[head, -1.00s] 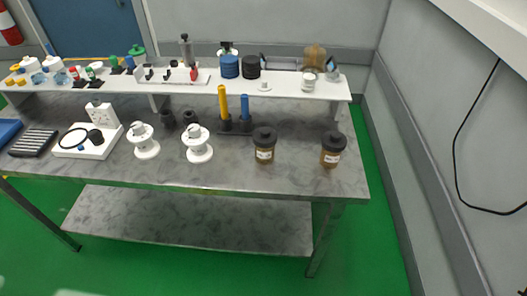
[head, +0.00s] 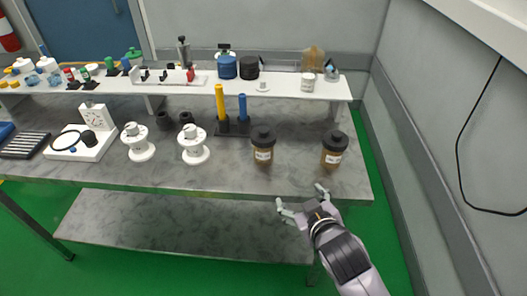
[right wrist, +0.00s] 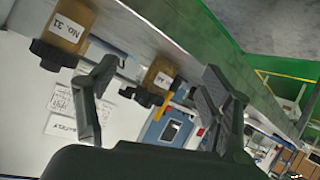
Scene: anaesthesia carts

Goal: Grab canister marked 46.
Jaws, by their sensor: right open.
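Two brown canisters with black lids stand upright on the grey bench: a left canister (head: 263,153) and a right canister (head: 332,158). Their labels are too small to read in the head view. In the right wrist view, which is turned over, a near canister (right wrist: 66,28) reads "No. 31"; it seems to be the right one. The other canister (right wrist: 158,72) shows between the fingers, its label unreadable. My right gripper (head: 301,196) is open and empty at the bench's front edge, in front of both canisters and apart from them. My left gripper is not in view.
White spools (head: 193,147) and a stand with yellow and blue rods (head: 233,127) are left of the canisters. A raised white shelf (head: 290,88) with bottles and jars runs behind them. A grey wall (head: 440,150) is at the right. Bare bench separates the two canisters.

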